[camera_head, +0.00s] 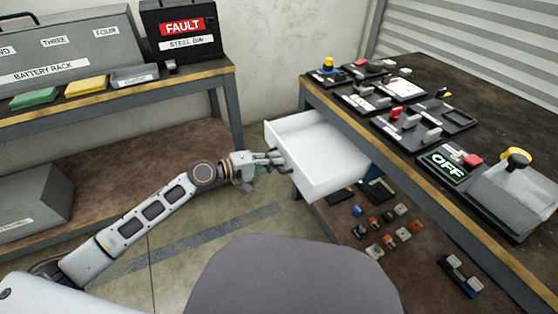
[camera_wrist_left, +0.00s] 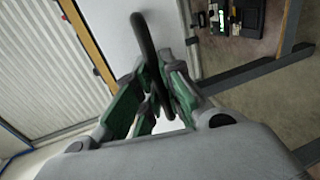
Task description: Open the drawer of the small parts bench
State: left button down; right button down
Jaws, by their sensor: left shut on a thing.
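The white drawer (camera_head: 330,176) juts out to the left from under the top of the right-hand bench (camera_head: 352,124), well open. The visible part of its inside looks empty. My left gripper (camera_head: 276,160) is at the drawer's front face. In the left wrist view, the green fingers of this gripper (camera_wrist_left: 155,100) are closed around a dark bar handle (camera_wrist_left: 147,48). The white drawer front (camera_wrist_left: 108,28) shows behind the handle. My right gripper is in neither view.
Trays with switches (camera_head: 365,97) and a clear-covered box (camera_head: 520,195) stand on the bench top. Several small parts (camera_head: 385,230) lie on the shelf below. At left, another bench holds the battery rack (camera_head: 60,50) and black steel bin (camera_head: 182,30). Floor between benches is clear.

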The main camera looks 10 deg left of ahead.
pick_arm(q)
jog(key=shift+a, duration=0.1)
jog(key=c, duration=1.6)
grip_release()
jog(key=shift+o, duration=0.4)
jog(key=shift+s, duration=0.1)
jog(key=v, duration=1.1)
jog(key=shift+s+a, duration=0.2)
jog(key=shift+a, duration=0.15)
